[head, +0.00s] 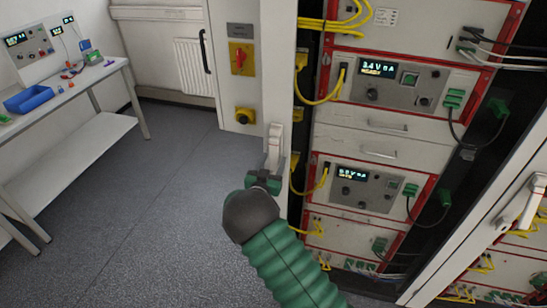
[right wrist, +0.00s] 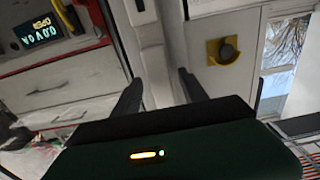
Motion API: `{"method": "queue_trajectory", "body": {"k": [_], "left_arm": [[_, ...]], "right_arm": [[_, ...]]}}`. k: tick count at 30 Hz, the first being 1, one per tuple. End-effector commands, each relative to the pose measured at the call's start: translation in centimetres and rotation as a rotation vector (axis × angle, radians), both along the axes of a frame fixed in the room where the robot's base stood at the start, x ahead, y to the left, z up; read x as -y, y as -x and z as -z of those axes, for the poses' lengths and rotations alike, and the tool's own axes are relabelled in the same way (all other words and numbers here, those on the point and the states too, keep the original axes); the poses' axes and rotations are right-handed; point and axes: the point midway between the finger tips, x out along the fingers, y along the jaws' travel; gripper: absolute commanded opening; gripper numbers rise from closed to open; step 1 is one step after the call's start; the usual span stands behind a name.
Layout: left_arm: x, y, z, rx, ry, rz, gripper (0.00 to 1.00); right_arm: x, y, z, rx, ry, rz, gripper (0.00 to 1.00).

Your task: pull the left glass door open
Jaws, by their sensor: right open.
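The white door handle (head: 275,148) stands upright on a narrow white upright frame (head: 280,70) left of the equipment rack. I take this frame as the left door's edge; how far the door stands open is unclear. My right gripper (head: 266,178) is at the handle's lower end in the head view. In the right wrist view my right gripper (right wrist: 160,82) has its two dark fingers apart. The white handle (right wrist: 147,30) shows ahead, between the fingers' directions. I cannot tell whether they touch it. My left gripper is not in view.
Rack units (head: 385,85) with yellow and green cables fill the right. Another glass door with a white handle (head: 531,203) is at lower right. A red switch (head: 241,58) and yellow knob box (head: 245,116) sit on the left panel. A bench (head: 75,145) stands far left; floor between is clear.

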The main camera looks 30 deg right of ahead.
Motion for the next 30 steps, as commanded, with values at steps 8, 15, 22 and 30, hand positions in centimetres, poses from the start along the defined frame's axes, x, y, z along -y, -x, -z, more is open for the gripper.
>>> {"method": "queue_trajectory", "body": {"k": [8,15,22,30], "left_arm": [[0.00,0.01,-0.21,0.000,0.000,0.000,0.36],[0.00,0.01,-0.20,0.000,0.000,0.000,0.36],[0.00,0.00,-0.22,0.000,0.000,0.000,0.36],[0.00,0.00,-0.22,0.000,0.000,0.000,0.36]], "right_arm": [[0.85,-0.74,0.04,-0.001,0.000,-0.002,0.51],[0.82,-0.73,0.04,-0.001,0.000,-0.001,0.33],[0.79,-0.77,0.06,-0.001,0.000,-0.002,0.02],[0.77,-0.79,0.07,-0.001,0.000,-0.003,0.00]]}}
